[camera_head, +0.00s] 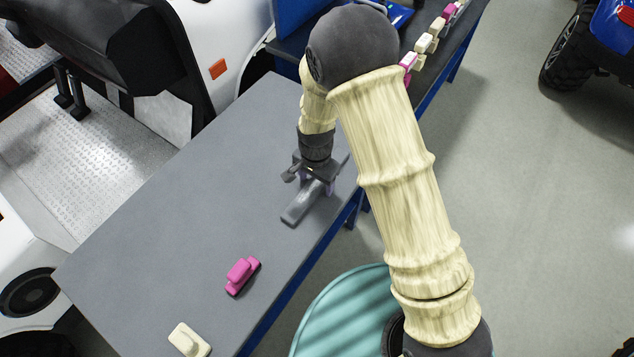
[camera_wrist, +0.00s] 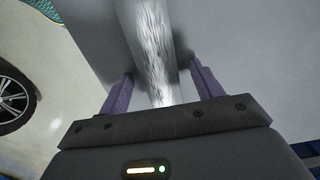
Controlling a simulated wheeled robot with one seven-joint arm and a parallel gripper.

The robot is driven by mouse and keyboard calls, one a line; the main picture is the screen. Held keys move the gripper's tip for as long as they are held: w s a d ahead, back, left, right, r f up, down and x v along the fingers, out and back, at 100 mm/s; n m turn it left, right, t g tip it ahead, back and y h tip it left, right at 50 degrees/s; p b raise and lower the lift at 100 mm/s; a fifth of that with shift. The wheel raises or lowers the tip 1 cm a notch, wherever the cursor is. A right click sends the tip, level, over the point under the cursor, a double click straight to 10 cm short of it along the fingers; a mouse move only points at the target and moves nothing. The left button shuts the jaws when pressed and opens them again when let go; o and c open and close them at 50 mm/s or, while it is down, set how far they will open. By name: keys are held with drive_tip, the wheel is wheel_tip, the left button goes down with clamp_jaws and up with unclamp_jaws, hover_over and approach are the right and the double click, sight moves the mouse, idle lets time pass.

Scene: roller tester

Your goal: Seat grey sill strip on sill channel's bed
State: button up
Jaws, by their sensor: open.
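A long grey bar (camera_head: 299,208) lies on the grey table near its right edge. It runs up and to the right under my gripper (camera_head: 318,185). In the wrist view a bright, brushed grey strip (camera_wrist: 148,40) runs lengthwise between the two purple fingers of my gripper (camera_wrist: 160,72). The fingers are apart, one on each side of the strip, with gaps showing. I cannot tell sill strip from channel bed here.
A pink block (camera_head: 240,273) and a cream block (camera_head: 188,340) sit on the table (camera_head: 150,235) toward the front. A white vehicle (camera_head: 215,40) stands at the left. The table's left middle is clear.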

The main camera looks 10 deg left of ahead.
sight(316, 183)
drive_tip(key=shift+c, duration=0.4)
drive_tip(key=c, duration=1.1)
drive_tip(key=shift+o, duration=0.2)
wheel_tip(316, 183, up, 10)
